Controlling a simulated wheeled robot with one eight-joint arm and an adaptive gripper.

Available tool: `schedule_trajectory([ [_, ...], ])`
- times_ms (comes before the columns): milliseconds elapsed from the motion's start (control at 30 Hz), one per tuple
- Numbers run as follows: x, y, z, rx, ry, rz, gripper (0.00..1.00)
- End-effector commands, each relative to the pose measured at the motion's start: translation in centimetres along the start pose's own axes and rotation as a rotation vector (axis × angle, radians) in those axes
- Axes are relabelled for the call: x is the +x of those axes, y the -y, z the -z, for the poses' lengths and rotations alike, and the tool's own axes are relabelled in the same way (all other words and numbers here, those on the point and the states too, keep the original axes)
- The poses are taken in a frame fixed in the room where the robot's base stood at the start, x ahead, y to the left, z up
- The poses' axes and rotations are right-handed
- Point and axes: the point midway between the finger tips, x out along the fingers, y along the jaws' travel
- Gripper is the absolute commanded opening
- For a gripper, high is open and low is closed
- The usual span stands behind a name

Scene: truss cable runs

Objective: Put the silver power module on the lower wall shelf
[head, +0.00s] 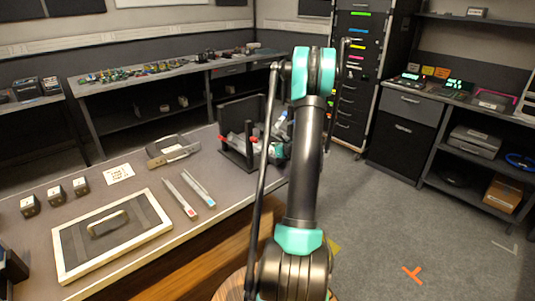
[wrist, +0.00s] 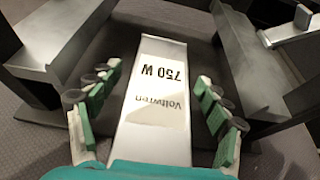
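The silver power module (wrist: 160,100) shows in the wrist view as a long box with a pale label reading "Voltwren 750 W", upside down in the picture. The teal palm covers the module's near end.
A workbench (head: 95,222) holds a framed tray (head: 65,275), small black blocks and a black stand (head: 237,160). A box (head: 475,141) and a brown carton (head: 502,194) occupy the right unit. Floor at the right is clear.

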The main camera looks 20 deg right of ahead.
Motion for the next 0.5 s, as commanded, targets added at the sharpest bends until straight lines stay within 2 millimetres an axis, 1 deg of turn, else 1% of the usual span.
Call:
schedule_trajectory([
  [33, -0.01, 0.00, 0.00, 0.000, 0.000, 0.000, 0.67],
  [67, -0.02, 0.01, 0.00, 0.000, 0.000, 0.000, 0.64],
  [500, -0.04, 0.01, 0.01, 0.000, 0.000, 0.000, 0.09],
])
